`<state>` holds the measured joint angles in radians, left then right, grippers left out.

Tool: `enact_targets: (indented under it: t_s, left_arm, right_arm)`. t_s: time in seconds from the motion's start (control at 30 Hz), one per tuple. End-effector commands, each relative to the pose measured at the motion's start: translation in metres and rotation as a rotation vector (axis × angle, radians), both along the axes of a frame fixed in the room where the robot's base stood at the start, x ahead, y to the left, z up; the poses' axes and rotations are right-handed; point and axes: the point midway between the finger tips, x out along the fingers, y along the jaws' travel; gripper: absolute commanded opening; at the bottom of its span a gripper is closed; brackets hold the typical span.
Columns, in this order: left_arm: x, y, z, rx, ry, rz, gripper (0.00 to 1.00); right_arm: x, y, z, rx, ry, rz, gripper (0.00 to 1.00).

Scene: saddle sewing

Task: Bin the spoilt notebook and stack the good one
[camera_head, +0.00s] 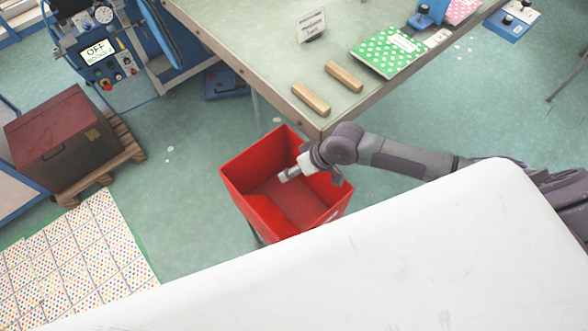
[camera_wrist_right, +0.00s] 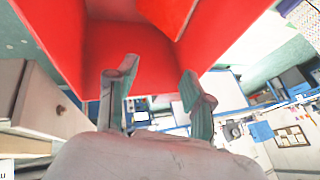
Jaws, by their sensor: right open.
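A red bin (camera_head: 262,207) stands on the floor by the table's near corner. My right gripper (camera_head: 310,174) is over the bin's open top, fingers spread. In the right wrist view the open fingers (camera_wrist_right: 158,80) have nothing between them, with the bin's red wall (camera_wrist_right: 155,48) beyond. A brighter red piece (camera_wrist_right: 168,12) shows at the top of that view; I cannot tell whether it is a notebook or part of the bin. A green notebook with white dots (camera_head: 390,50) lies flat on the table. A pink dotted notebook (camera_head: 462,9) lies farther right. My left gripper is out of view.
The table (camera_head: 265,50) also holds two wooden blocks (camera_head: 311,99) (camera_head: 344,76) and a small sign (camera_head: 312,24). A dark red case (camera_head: 55,135) sits on a pallet at left, below a blue machine (camera_head: 100,55). A white surface (camera_head: 330,270) fills the foreground.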

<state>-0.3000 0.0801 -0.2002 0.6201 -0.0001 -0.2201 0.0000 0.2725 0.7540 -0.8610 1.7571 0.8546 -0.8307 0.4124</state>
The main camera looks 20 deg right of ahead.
Motion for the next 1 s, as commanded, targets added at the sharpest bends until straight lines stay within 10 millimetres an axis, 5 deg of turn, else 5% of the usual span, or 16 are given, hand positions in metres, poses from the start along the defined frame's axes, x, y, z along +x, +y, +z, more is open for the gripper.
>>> enact_targets:
  t_s: [0.13, 1.0]
  left_arm:
    - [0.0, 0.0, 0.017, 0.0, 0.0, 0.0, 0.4]
    - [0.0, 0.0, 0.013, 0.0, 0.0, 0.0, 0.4]
  right_arm:
    - [0.0, 0.0, 0.016, 0.0, 0.0, 0.0, 0.52]
    - [0.0, 0.0, 0.072, 0.0, 0.0, 0.001, 0.52]
